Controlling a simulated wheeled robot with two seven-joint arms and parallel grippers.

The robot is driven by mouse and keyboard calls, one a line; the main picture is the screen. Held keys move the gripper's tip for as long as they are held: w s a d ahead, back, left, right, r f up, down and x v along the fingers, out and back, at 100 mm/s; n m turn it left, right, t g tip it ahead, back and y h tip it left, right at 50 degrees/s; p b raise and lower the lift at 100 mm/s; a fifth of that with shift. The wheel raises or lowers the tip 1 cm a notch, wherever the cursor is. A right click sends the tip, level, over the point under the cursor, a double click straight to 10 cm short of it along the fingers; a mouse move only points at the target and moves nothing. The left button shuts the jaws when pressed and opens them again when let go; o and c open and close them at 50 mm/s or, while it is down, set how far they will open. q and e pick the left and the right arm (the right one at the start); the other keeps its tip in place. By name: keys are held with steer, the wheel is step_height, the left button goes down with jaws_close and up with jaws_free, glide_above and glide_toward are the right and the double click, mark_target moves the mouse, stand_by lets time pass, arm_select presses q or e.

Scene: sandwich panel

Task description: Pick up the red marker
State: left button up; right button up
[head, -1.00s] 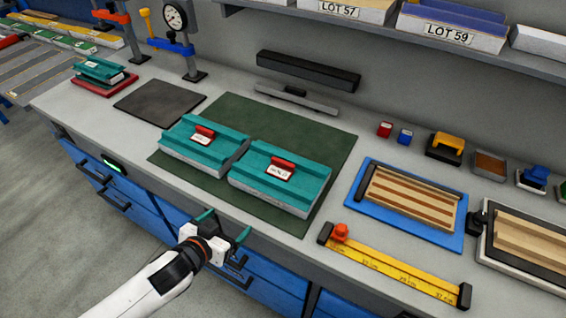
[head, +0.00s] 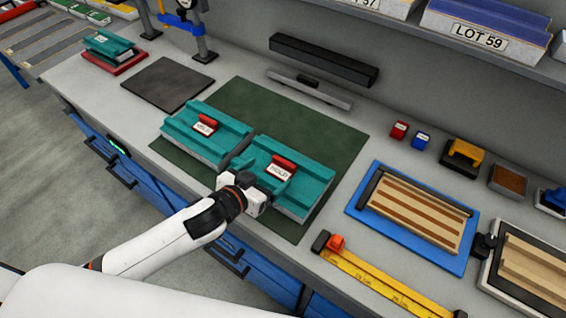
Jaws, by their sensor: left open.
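Two teal-topped panels lie side by side on a dark green mat (head: 322,128): a left panel (head: 221,127) and a right panel (head: 312,176). Each carries a red marker with a white label, one on the left panel (head: 208,120) and one on the right panel (head: 285,163); the right label seems to read HOLD. A small red block (head: 399,130) stands at the back right, beside a blue block (head: 420,141). My left gripper (head: 267,182) is open over the front left part of the right panel, close to its marker. Its fingers are hard to make out against the teal. My right gripper is not in view.
A blue tray (head: 359,206) with wooden strips and a yellow ruler (head: 372,282) lie to the right. A dark bar (head: 323,59) is at the back, below the shelf. A dark plate (head: 167,84) and another teal stack (head: 107,44) are at the left.

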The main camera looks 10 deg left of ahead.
mark_target(283, 164)
arm_select(q)
steer(key=shift+x, duration=0.8)
steer(key=shift+w+d+f+p, duration=0.2)
steer(key=shift+w+f+p, duration=0.15)
steer(key=shift+w, duration=0.2)
steer(key=x, duration=0.3)
steer(key=shift+f+p, duration=0.2)
steer(key=shift+p, duration=0.15)
steer(key=shift+w+d+f, duration=0.15)
steer(key=shift+w+f, duration=0.05)
steer(key=shift+w, duration=0.15)
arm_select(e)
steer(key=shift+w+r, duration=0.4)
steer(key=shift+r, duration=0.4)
arm_select(q)
steer(key=shift+s, duration=0.1)
steer(key=c, duration=1.1)
